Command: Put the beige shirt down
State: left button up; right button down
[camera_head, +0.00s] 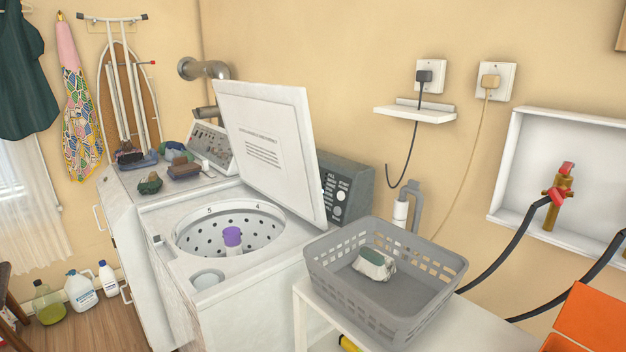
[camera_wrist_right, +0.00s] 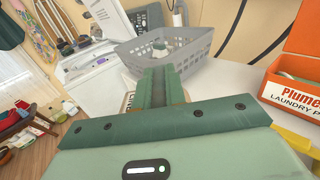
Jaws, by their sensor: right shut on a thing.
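My right gripper (camera_wrist_right: 162,88) shows in the right wrist view, its two green fingers close together in front of the basket and above the white table. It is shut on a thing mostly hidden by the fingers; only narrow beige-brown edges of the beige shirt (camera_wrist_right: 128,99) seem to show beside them. A grey slotted basket (camera_head: 333,285) stands on the white table (camera_head: 468,325), and it also shows in the right wrist view (camera_wrist_right: 198,50). A small whitish bundle with a green top (camera_head: 374,264) lies inside it. My left gripper is in neither view.
An open-lidded washer (camera_head: 265,270) stands left of the basket. Several small folded cloths (camera_head: 150,184) lie on the surface behind it. An orange laundry-powder box (camera_wrist_right: 300,75) stands at the right of the table. Bottles (camera_head: 80,290) stand on the floor at left.

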jog(key=shift+s+f, duration=0.4)
jog(key=shift+f, duration=0.15)
